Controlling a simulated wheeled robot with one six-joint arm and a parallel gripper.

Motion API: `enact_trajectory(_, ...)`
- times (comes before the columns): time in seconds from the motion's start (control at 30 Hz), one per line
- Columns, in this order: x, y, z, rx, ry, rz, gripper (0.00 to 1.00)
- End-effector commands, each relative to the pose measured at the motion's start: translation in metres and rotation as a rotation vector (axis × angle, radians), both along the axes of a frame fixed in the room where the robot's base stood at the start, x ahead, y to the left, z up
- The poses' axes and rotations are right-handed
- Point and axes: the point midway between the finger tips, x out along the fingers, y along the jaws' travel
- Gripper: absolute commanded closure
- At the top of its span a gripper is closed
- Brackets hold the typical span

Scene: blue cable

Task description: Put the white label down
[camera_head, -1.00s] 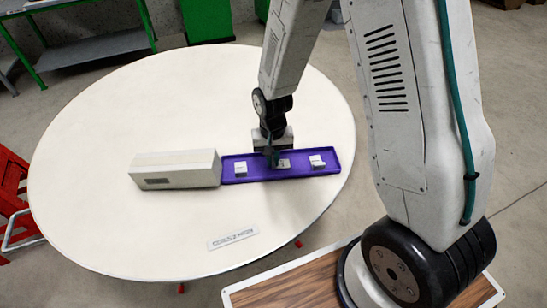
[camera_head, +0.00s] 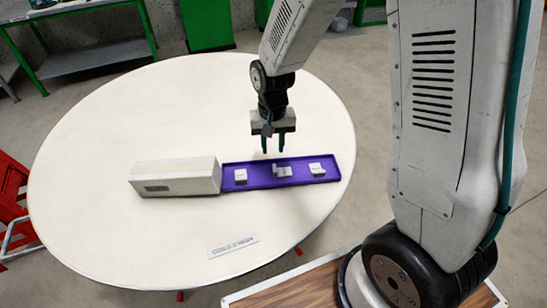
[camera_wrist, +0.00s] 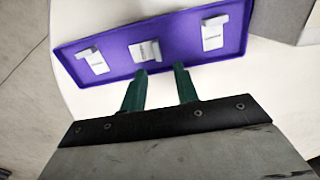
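My gripper (camera_head: 272,147) is above the purple tray (camera_head: 255,183), its two dark green fingers apart with nothing between them. In the wrist view the open fingers (camera_wrist: 160,72) reach toward the tray's near edge. Three small white labels sit apart in the tray: one at the left (camera_head: 240,176), one in the middle (camera_head: 283,172) and one at the right (camera_head: 317,170). The middle label lies closest below my fingers and touches neither. In the wrist view it lies between the other two labels (camera_wrist: 147,52), with a raised tab at one end.
A pale box (camera_head: 175,177) stands against the tray's left end on the round white table (camera_head: 110,115). A printed strip (camera_head: 233,247) lies near the table's front edge. The table is bare behind the tray and at the left.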

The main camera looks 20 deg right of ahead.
Motion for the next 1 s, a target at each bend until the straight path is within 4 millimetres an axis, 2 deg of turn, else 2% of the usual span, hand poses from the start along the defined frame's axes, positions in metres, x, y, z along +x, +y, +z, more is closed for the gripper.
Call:
enact_trajectory(0.03, 0.001, 0.000, 0.010, 0.001, -0.004, 0.000, 0.70)
enact_trajectory(0.13, 0.002, 0.000, 0.023, 0.000, -0.003, 0.000, 0.70)
enact_trajectory(0.47, -0.001, -0.002, 0.041, 0.001, -0.006, 0.005, 0.70)
enact_trajectory(0.57, -0.012, -0.007, 0.065, 0.003, -0.020, 0.021, 0.70)
enact_trajectory(0.67, -0.033, -0.014, 0.101, 0.004, -0.042, 0.051, 0.70)
enact_trajectory(0.8, -0.075, -0.027, 0.150, 0.003, -0.072, 0.103, 0.70)
enact_trajectory(1.0, -0.144, -0.043, 0.201, -0.006, -0.112, 0.174, 0.70)
